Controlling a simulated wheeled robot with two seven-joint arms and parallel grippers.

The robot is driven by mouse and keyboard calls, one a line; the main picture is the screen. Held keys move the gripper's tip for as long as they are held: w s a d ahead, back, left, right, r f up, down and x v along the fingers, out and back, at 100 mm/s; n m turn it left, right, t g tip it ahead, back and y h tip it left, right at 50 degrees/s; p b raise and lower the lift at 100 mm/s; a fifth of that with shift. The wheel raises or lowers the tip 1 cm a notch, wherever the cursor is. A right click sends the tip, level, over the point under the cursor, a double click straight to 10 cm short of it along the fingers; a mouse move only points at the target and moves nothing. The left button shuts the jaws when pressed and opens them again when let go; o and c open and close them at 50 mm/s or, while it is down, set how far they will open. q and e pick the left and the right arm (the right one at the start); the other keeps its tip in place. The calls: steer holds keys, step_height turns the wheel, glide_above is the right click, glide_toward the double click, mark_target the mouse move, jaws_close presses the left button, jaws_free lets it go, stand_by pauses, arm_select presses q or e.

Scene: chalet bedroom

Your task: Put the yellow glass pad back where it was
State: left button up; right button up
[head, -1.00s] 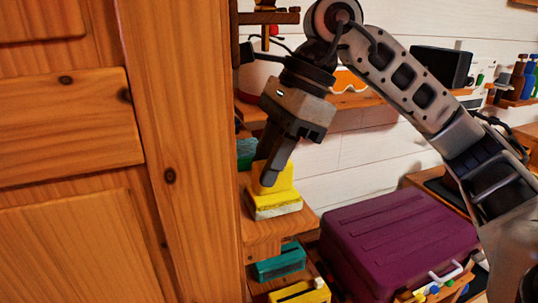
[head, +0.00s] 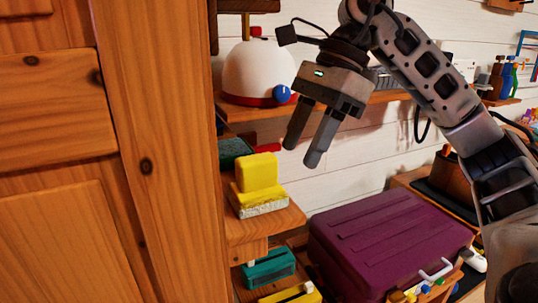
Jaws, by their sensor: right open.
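The yellow glass pad (head: 257,172) is a bright yellow block. It rests on top of a flat yellow pad with a pale speckled underside (head: 258,203), on the small wooden shelf (head: 285,219) beside the wooden cabinet. My right gripper (head: 304,144) is open and empty, above and to the right of the pad, with its two fingers pointing down and apart. It does not touch the pad. My left gripper is not in view.
A wooden cabinet (head: 165,120) fills the left. A white dome with a red base (head: 258,72) stands on the upper shelf. A dark green pad (head: 233,150) lies behind the yellow one. A purple case (head: 385,240) and a teal block (head: 269,268) are below.

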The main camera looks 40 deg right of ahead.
steer(key=shift+s+d+b, duration=0.1)
steer(key=shift+s+d, duration=0.1)
steer(key=shift+d, duration=0.55)
steer(key=shift+s+d+b, duration=0.1)
steer(key=shift+s+d, duration=0.05)
steer(key=shift+d, duration=0.55)
steer(key=shift+s+d+b, duration=0.1)
steer(key=shift+s+d, duration=0.1)
steer(key=shift+d, duration=0.55)
